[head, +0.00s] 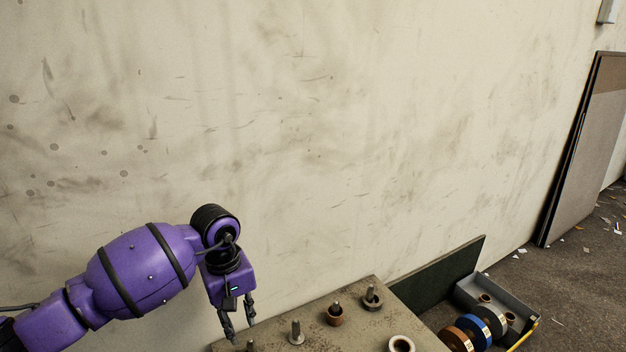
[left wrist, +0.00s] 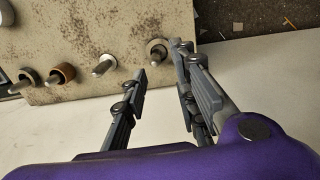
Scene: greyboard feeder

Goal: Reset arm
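My left arm, purple with black bands, comes in from the left in the head view. Its left gripper (head: 238,330) points down at the left end of a worn, speckled board (head: 300,338). In the left wrist view the two dark fingers of the left gripper (left wrist: 160,88) stand apart with nothing between them. My right gripper is in neither view.
Panels (head: 585,150) lean on the wall.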

